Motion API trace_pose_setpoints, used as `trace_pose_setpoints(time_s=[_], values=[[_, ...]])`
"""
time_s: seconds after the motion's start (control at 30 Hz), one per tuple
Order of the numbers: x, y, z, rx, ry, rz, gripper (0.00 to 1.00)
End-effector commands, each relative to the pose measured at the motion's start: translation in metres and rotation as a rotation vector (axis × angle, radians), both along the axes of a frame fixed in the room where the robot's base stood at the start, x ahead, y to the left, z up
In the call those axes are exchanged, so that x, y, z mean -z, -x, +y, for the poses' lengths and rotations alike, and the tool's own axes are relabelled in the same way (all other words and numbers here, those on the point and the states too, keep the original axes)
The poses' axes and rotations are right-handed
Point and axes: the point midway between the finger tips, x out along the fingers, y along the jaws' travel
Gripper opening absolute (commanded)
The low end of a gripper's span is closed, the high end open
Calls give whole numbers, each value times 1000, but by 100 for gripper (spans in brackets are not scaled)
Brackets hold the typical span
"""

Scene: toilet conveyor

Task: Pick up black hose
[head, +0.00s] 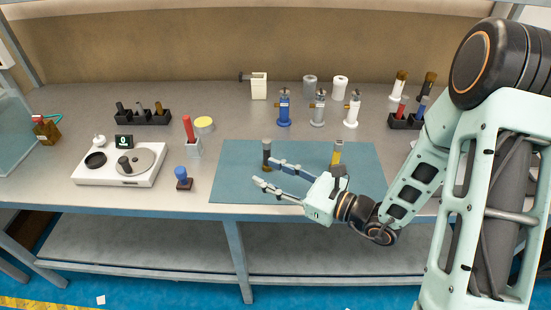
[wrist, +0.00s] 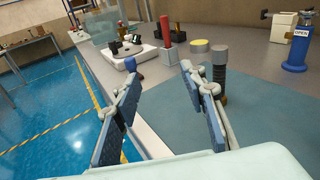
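A dark grey-black ribbed upright piece, which looks like the black hose (head: 267,150), stands on the blue-grey mat (head: 230,180). It has a brownish lower part. In the wrist view the hose (wrist: 220,65) stands just beyond and to the right of the right finger, which hides part of its lower end. My gripper (head: 263,171) is open and empty, low over the front of the mat, with its fingers pointing left. In the wrist view the gap between the fingertips (wrist: 161,75) faces the table edge and holds nothing. The hose is outside this gap.
A yellow-topped brown piece (head: 337,153) stands on the mat behind my wrist. A blue-knobbed piece (head: 182,177), a red-handled item (head: 189,130) in a holder and a white turntable-like device (head: 120,165) stand left. Blue (head: 284,108), grey and white dispensers line the back. The left part of the mat is clear.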

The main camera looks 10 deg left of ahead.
Motion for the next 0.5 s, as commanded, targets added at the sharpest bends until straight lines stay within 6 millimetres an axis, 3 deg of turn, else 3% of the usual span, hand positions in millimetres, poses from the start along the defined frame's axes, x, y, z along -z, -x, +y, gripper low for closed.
trace_pose_setpoints(time_s=[0.1, 0.23, 0.5], values=[[1, -30, -20, 158, -69, 24, 39], [1, -48, -33, 251, -105, 32, 39], [0, -73, -6, 271, -113, 32, 39]])
